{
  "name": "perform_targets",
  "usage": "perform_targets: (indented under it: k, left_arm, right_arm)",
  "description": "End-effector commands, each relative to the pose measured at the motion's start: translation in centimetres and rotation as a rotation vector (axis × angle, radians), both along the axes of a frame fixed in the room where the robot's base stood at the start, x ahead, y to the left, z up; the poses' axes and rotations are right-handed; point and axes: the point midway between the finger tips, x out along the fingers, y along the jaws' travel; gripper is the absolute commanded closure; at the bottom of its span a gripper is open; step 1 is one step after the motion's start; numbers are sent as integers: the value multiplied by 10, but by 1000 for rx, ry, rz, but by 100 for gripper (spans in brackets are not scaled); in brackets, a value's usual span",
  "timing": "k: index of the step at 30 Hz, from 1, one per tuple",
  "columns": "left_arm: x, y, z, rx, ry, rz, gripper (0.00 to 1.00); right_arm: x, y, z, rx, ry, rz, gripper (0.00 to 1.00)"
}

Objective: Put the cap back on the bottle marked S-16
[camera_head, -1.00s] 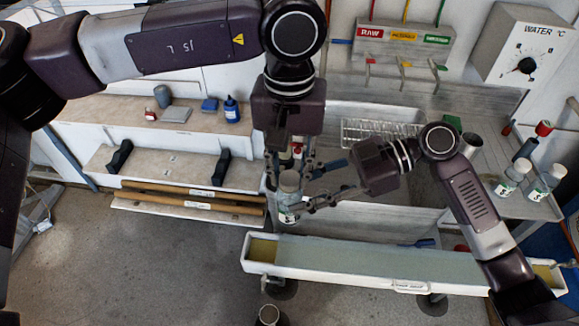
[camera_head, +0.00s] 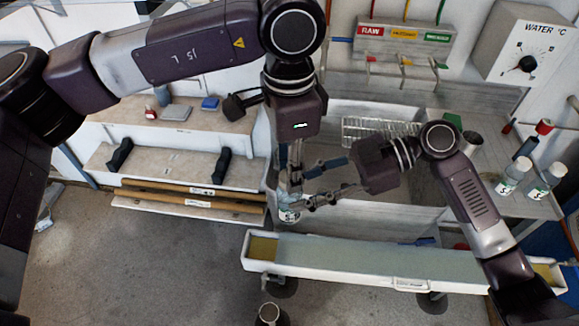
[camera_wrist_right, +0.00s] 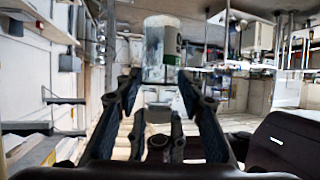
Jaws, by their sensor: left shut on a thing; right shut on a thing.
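A clear bottle (camera_head: 289,215) with a white and green label is held over the sink's left front corner. Its marking is too small to read. My right gripper (camera_head: 302,203) is shut on the bottle from the right; the bottle also shows between its fingers in the right wrist view (camera_wrist_right: 162,48). My left gripper (camera_head: 292,178) points down directly above the bottle, its fingers covering the bottle's top. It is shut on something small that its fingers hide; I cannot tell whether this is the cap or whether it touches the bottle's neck.
Two similar labelled bottles (camera_head: 513,177) (camera_head: 546,181) stand on the right counter beside a red-topped dark item (camera_head: 544,127). The sink holds a wire rack (camera_head: 380,130). A long white trough (camera_head: 400,265) lies below. Shelves (camera_head: 165,168) stand at the left; the floor there is mostly clear.

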Motion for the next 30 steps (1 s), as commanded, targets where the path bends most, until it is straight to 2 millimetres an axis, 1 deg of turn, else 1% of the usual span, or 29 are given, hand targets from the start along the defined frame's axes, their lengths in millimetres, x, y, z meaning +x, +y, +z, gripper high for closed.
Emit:
perform_targets:
  k: [6, 7, 11, 12, 19, 22, 26, 30]
  left_arm:
    - [1, 1, 0, 2, -1, 3, 81]
    - [1, 1, 0, 2, -1, 3, 71]
    - [1, 1, 0, 1, -2, 4, 57]
    - [1, 1, 0, 1, -1, 4, 56]
    - [0, 0, 0, 0, -1, 4, 56]
    - [0, 0, 5, 0, -1, 4, 56]
    - [1, 0, 19, -1, -3, 4, 56]
    - [1, -1, 38, -1, -2, 4, 56]
  right_arm:
    - [0, 0, 0, -1, 0, 1, 100]
    - [0, 0, 0, -1, 0, 1, 100]
    - [0, 0, 0, 0, 0, 1, 100]
    - [0, 0, 0, 0, 0, 1, 100]
    - [0, 0, 0, 0, -1, 0, 100]
    - [0, 0, 0, 1, -1, 0, 100]
    - [0, 0, 1, 1, -1, 0, 100]
    - [0, 0, 1, 1, -1, 0, 100]
